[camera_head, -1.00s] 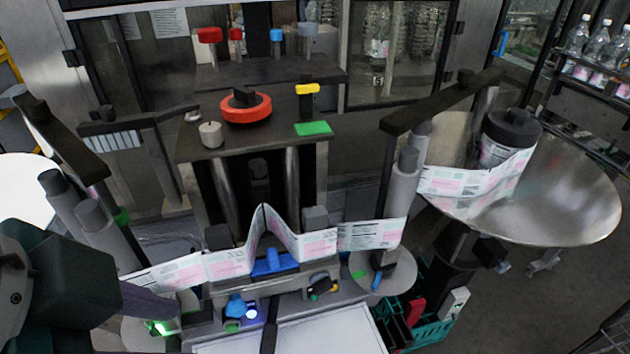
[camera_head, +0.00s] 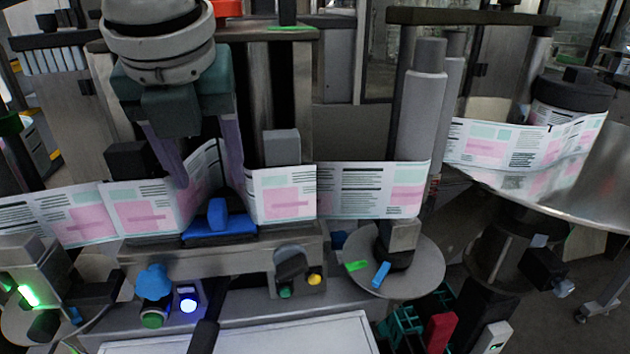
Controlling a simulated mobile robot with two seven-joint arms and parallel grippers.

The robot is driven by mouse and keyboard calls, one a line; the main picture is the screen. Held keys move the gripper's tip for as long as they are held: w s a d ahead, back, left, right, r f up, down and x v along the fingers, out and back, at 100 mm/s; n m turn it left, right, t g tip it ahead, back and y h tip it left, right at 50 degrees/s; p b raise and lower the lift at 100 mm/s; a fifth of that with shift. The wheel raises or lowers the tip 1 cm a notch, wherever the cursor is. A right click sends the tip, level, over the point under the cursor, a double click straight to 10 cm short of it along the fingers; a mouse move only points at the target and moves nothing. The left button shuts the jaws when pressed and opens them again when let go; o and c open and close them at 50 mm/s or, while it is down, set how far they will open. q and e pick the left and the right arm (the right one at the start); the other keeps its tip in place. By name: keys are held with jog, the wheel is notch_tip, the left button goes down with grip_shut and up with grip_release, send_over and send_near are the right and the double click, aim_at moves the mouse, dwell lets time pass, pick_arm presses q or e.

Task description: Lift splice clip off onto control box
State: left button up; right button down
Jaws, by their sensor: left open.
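A blue piece with a raised grip, which looks like the splice clip (camera_head: 222,222), sits on the front ledge at the lower edge of the label web. My left gripper (camera_head: 209,182) hangs above it, pointing down. Its two purple fingers are spread apart with nothing held between them, at the label web's fold. The fingertips are above the blue piece and look apart from it. A grey box with a dark knob and green and yellow buttons, which looks like the control box (camera_head: 312,265), is to the right below the web. My right gripper is not in view.
The printed label web (camera_head: 365,190) runs across the machine between dark and grey blocks. Tall grey rollers (camera_head: 423,110) stand to the right. A blue knob (camera_head: 154,282) and a lit blue button (camera_head: 188,302) are below.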

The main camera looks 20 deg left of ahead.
aim_at(215, 206)
pick_arm(q)
jog(key=x, duration=0.3)
jog(key=s+x, duration=0.1)
jog(key=x, duration=0.1)
jog(key=shift+w+f+p, duration=0.1)
jog(key=shift+f+p, duration=0.2)
jog(key=shift+w+a+f, duration=0.1)
jog(key=shift+w+f, duration=0.05)
jog(key=shift+f, duration=0.25)
jog(key=shift+c, duration=0.2)
grip_shut()
